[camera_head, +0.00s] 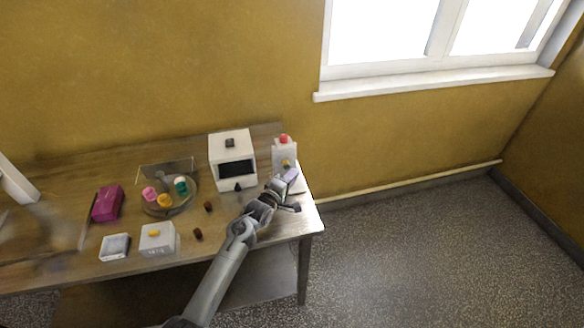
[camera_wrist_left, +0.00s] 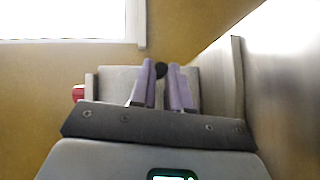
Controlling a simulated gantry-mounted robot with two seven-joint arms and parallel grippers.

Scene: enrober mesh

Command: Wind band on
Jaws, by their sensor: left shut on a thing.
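My left gripper (camera_head: 291,180) is at the right end of the table, in front of a pale grey box with a red button (camera_head: 283,153). In the left wrist view its two purple fingers (camera_wrist_left: 161,84) are close together around a small dark round knob (camera_wrist_left: 161,69). The pale box (camera_wrist_left: 118,81) lies behind the fingers there, with the red button (camera_wrist_left: 78,93) at its left side. A white machine with a dark opening (camera_head: 231,148) stands left of the box. I cannot make out a band or mesh clearly. My right gripper is not in view.
A round tray (camera_head: 173,210) holds pink, yellow and green pieces. A magenta box (camera_head: 107,204), a white block with a yellow top (camera_head: 158,241), a pale square dish (camera_head: 115,247) and two small brown pieces (camera_head: 208,206) sit on the wooden table (camera_head: 60,185). The floor to the right is clear.

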